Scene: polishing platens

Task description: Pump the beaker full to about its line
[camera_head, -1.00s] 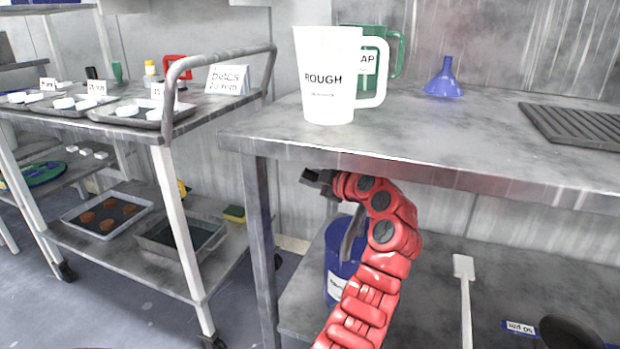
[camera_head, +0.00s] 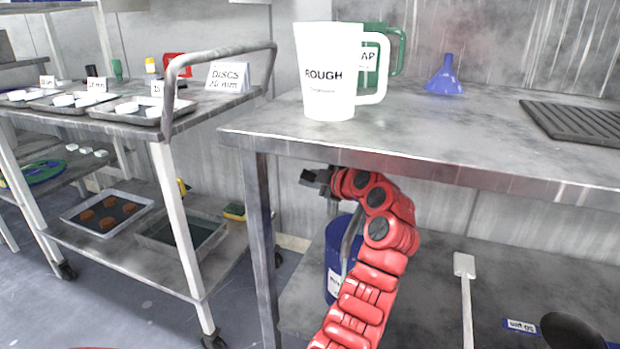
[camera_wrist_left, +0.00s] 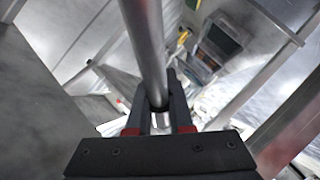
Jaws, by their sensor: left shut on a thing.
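A blue drum (camera_head: 334,275) stands on the shelf under the bench, partly hidden by my left arm. A grey curved metal tube (camera_head: 350,238) shows just above it. My left gripper (camera_head: 312,179) is under the bench edge, above the drum. In the left wrist view its fingers (camera_wrist_left: 160,88) are shut on a thick grey metal tube (camera_wrist_left: 147,45). A white jug (camera_head: 329,95) marked ROUGH stands upright on the bench top, with a green jug (camera_head: 396,48) behind it. I cannot see liquid or a fill line. My right gripper is out of view.
The bench top (camera_head: 450,135) lies close above my left gripper. A bench leg (camera_head: 261,230) stands left of it. A blue funnel (camera_head: 445,78) and a dark ribbed mat (camera_head: 580,124) are on the bench. A trolley (camera_head: 120,122) with trays stands left.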

